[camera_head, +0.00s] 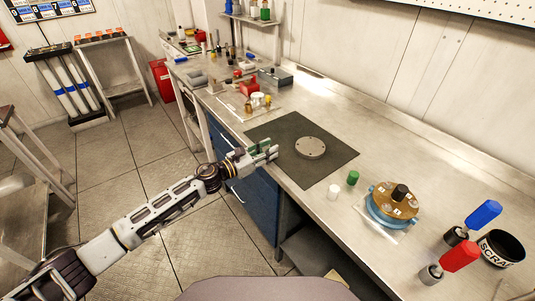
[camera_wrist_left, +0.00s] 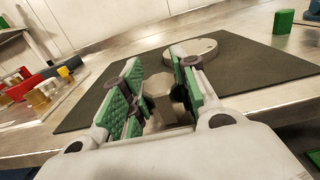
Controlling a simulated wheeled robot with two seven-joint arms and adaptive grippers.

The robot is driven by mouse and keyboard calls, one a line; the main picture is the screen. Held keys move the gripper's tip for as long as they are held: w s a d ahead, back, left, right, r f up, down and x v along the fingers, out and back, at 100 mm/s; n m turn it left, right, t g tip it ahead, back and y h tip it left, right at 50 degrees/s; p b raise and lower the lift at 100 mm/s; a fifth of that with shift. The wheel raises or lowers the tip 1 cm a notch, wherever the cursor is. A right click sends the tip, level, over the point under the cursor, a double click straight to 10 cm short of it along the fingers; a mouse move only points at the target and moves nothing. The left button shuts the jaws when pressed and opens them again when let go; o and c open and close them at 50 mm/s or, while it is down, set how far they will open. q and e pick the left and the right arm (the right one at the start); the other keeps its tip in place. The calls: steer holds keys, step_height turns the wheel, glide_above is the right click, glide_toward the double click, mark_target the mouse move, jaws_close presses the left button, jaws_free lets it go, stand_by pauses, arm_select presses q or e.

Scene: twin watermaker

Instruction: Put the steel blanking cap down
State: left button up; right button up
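My left gripper (camera_head: 268,151) is over the front edge of the dark mat (camera_head: 287,129), left of a round grey disc. In the left wrist view its green-padded fingers (camera_wrist_left: 160,88) are closed around a grey, hex-sided metal piece, which I take as the steel blanking cap (camera_wrist_left: 158,84). The cap sits between the pads, and its lower part is partly hidden by the fingers. The round grey disc (camera_head: 310,147) with small holes lies flat on the mat, beyond the fingers in the left wrist view (camera_wrist_left: 205,47). My right gripper is not in view.
A green cap (camera_head: 353,177) and a white cap (camera_head: 334,192) stand right of the mat. A blue-and-brown round fitting (camera_head: 392,204), blue and red-handled tools and a black scrap cup (camera_head: 501,248) are farther right. Small parts crowd the bench's far left. Most of the mat is bare.

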arm_select(q)
steer(key=c, duration=0.4)
steer(key=shift+r, duration=0.1)
jaws_close()
steer(key=shift+r, duration=0.7)
step_height(320, 180, up, 7)
steer(key=shift+f+p, duration=0.1)
steer(key=shift+p, duration=1)
steer(key=shift+r, duration=0.75)
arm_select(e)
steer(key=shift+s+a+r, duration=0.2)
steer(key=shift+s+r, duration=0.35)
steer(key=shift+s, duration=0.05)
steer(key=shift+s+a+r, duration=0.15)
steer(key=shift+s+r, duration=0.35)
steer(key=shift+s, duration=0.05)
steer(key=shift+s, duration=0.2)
